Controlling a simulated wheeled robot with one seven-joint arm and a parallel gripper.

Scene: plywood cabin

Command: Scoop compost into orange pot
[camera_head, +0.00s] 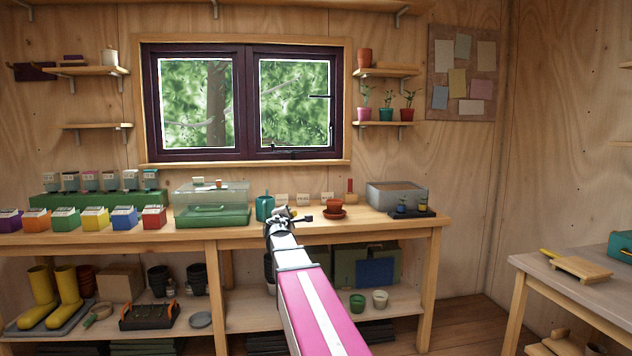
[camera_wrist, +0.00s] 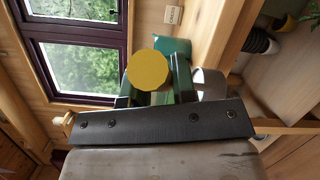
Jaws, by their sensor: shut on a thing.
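A small orange pot (camera_head: 334,203) stands on a saucer on the bench, right of my gripper in the head view. A grey open-topped box (camera_head: 410,196) with a brownish surface inside, apparently the compost, stands further right. My gripper (camera_head: 294,216) is over the middle of the bench, left of the orange pot. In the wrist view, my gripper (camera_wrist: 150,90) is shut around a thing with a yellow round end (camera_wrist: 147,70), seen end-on. It looks like a handle. The rest of it is mostly hidden, and I cannot tell whether it carries compost.
A teal can (camera_head: 264,208) stands just left of my gripper, and a clear-lidded green box (camera_head: 212,215) beyond it. Several white label cards stand at the bench's back. A dark tray (camera_head: 412,213) with small pots sits before the grey box. A side table (camera_head: 545,265) is at right.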

